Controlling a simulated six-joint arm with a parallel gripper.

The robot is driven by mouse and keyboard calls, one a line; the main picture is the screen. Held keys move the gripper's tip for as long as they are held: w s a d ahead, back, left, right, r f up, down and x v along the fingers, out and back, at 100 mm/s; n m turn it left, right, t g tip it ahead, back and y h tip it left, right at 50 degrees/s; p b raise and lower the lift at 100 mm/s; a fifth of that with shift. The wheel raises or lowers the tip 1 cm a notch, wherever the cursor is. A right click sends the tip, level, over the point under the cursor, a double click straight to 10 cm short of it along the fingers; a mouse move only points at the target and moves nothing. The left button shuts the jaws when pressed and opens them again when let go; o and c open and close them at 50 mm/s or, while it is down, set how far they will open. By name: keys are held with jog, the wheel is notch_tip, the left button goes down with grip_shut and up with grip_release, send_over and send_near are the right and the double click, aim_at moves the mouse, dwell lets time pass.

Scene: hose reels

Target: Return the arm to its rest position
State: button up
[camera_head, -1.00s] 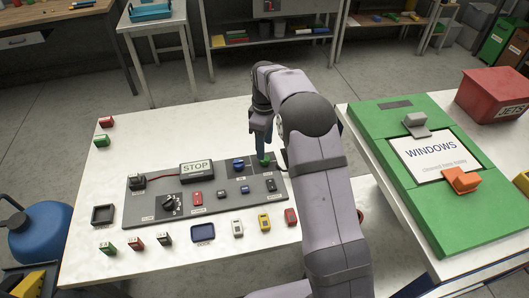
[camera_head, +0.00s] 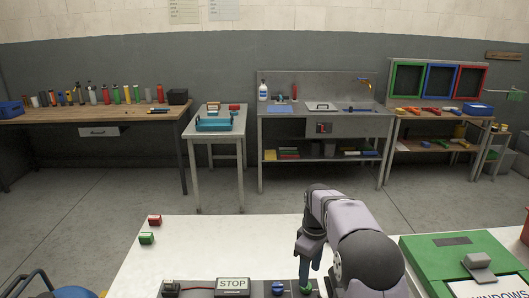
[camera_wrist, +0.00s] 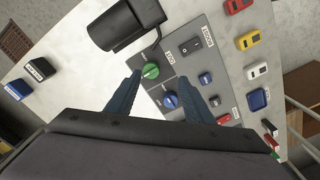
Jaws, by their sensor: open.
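My gripper (camera_head: 304,268) points down at the control panel (camera_head: 197,291) on the white table. In the wrist view its two blue fingers (camera_wrist: 163,80) are spread apart with nothing held between them. A green knob (camera_wrist: 151,71) shows by the left fingertip, and a blue knob (camera_wrist: 170,101) shows between the fingers. In the head view the green knob (camera_head: 305,288) is just below the fingertips, beside the blue knob (camera_head: 278,287). The exact gap between fingertips and knob cannot be told. My arm is bent over the panel.
Red (camera_head: 154,220) and green (camera_head: 146,238) blocks lie at the table's left. Benches stand along the back wall.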

jog(key=s+f+m, duration=0.1)
jog(key=s+m, duration=0.9)
jog(key=s, duration=1.9)
jog(key=shift+f, duration=0.3)
